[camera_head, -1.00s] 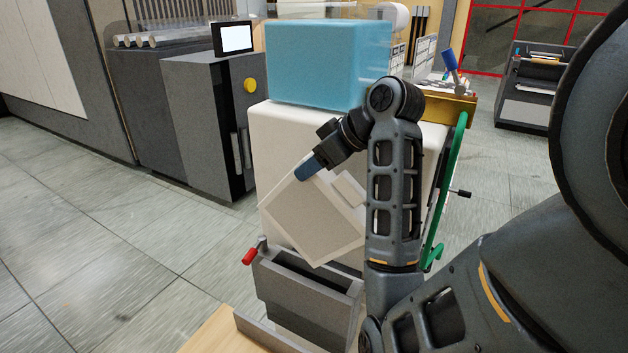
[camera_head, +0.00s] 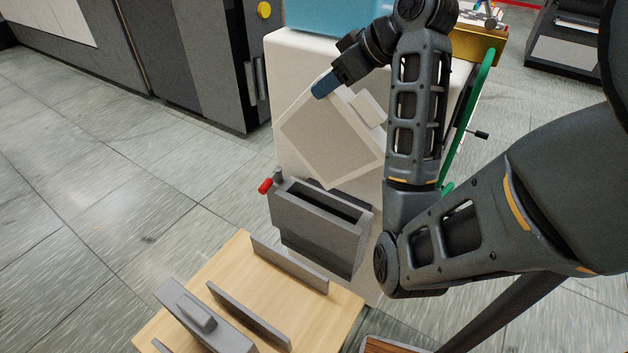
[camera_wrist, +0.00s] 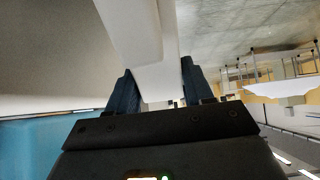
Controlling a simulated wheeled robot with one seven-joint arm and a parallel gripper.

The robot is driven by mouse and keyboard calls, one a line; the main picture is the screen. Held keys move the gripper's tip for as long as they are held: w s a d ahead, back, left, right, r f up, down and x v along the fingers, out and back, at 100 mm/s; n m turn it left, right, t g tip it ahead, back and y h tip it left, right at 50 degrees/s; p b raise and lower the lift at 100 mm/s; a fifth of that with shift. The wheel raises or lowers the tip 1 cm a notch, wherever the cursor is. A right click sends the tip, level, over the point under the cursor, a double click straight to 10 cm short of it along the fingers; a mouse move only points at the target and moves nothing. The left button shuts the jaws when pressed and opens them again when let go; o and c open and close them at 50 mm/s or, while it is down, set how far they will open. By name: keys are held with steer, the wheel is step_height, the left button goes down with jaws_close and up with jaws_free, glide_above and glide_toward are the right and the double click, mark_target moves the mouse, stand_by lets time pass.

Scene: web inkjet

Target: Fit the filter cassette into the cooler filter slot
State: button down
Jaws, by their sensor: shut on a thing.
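The filter cassette (camera_head: 326,140) is a flat white frame with a grey-beige panel. It hangs tilted in the head view, its lowest corner just above the grey slot housing. My gripper (camera_head: 325,86) is shut on the cassette near its upper left corner. In the wrist view my gripper (camera_wrist: 155,90) has its two dark blue fingers on either side of the cassette's pale handle part (camera_wrist: 150,65). The cooler filter slot (camera_head: 322,203) is a dark narrow opening in the top of a grey housing (camera_head: 315,232) on the front of the white cooler body (camera_head: 290,75). The cassette is outside it.
A red-tipped lever (camera_head: 266,186) sticks out left of the slot. A wooden table (camera_head: 225,262) with upright grey dividers and a grey block (camera_head: 200,318) stands in front. A green pipe (camera_head: 470,110) runs down the cooler's right side. The floor at left is clear.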

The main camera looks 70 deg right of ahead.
mark_target(354, 145)
step_height(354, 145, down, 12)
steer(key=b, duration=0.3)
steer(key=shift+r, duration=0.1)
steer(key=shift+f, duration=2.85)
steer(key=shift+c, duration=2.2)
jaws_free()
steer(key=shift+f, duration=0.15)
steer(key=shift+b, duration=0.55)
steer(key=v, duration=0.8)
steer(key=shift+s+a+f, duration=0.1)
steer(key=shift+s+f, duration=0.05)
